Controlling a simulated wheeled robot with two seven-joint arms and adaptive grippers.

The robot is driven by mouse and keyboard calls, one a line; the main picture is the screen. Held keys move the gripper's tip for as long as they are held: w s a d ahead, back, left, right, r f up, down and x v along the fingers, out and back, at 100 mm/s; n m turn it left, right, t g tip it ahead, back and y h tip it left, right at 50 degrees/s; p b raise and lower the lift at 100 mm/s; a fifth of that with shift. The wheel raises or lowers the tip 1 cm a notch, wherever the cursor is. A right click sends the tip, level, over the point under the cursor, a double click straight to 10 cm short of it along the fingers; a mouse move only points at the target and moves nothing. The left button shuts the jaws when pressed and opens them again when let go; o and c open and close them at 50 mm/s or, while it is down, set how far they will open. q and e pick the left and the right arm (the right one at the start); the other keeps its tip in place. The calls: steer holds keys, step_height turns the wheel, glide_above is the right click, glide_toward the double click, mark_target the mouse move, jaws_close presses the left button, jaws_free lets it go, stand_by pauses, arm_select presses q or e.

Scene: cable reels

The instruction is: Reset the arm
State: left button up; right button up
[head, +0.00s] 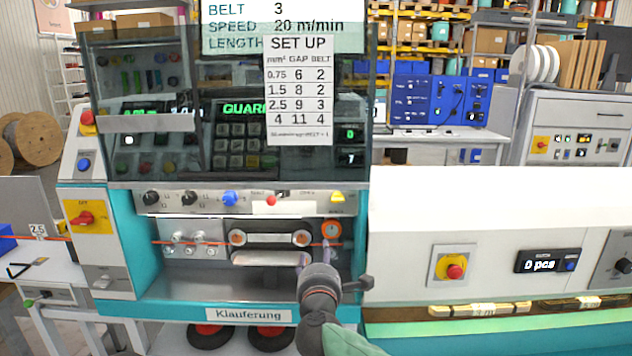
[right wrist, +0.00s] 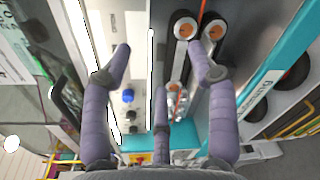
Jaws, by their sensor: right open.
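My right arm comes in from the bottom of the head view. Its gripper (head: 312,268) is in front of the teal cable machine (head: 75,247), just below and in front of the belt unit (head: 270,238). In the right wrist view, the purple fingers of the right gripper (right wrist: 160,52) are spread apart with nothing between them. The rollers of the belt unit (right wrist: 184,27) show beyond the fingers, near the right one. Whether any finger touches the machine cannot be told. My left gripper is in neither view.
A dark see-through guard (head: 215,165) hangs over the machine's upper front. A thin orange cable (head: 180,242) runs across at belt height. A white cabinet with a red stop button (head: 454,271) stands at right. A side table (head: 45,262) is at left.

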steer(key=s+d+f+n+g+p, duration=0.1)
steer(key=d+f+n+g, duration=0.1)
steer(key=f+n, duration=0.75)
steer(key=s+d+f+n+g+y+p, duration=0.1)
steer(key=d+f+n+g, duration=0.2)
steer(key=f+n, duration=0.7)
steer(key=s+d+f+n+g+p, duration=0.15)
steer(key=f+n, duration=0.35)
steer(key=f, duration=1)
steer(key=s+d+f+n+g+y+p, duration=0.1)
steer(key=s+d+f+n+g+p, duration=0.15)
steer(key=s+f+n+g, duration=0.65)
steer(key=s+f+n+y, duration=0.1)
steer(key=s+f+n, duration=0.3)
steer(key=s, duration=0.6)
steer(key=s+f+n+g+y, duration=0.1)
steer(key=s+f+n, duration=0.3)
steer(key=s, duration=0.7)
steer(key=n, duration=0.2)
steer(key=shift+s+n, duration=0.2)
steer(key=shift+n, duration=0.15)
steer(key=shift+d+f, duration=0.1)
